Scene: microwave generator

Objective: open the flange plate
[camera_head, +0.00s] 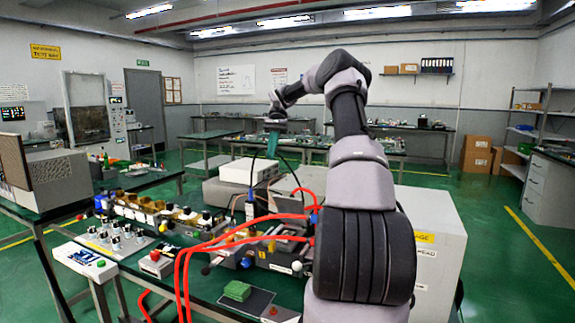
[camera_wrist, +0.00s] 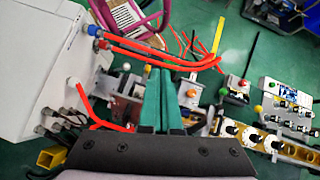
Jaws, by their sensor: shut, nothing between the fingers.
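My gripper (camera_head: 272,150) hangs from the raised arm above the back of the bench, fingers pointing down. In the wrist view its teal fingers (camera_wrist: 161,82) are together with nothing between them. They stand over the grey assembly (camera_wrist: 128,84) with coloured knobs, apart from it as far as I can tell. In the head view this assembly (camera_head: 250,258) lies along the bench, partly behind red hoses. I cannot pick out the flange plate for certain; it may be among these fittings, which are small and partly hidden.
Red hoses (camera_head: 235,222) loop over the bench front and join the white cabinet (camera_head: 440,235) side at right. A brass-coloured row of parts (camera_head: 172,212) lies to the left. A grey instrument (camera_head: 60,180) stands far left.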

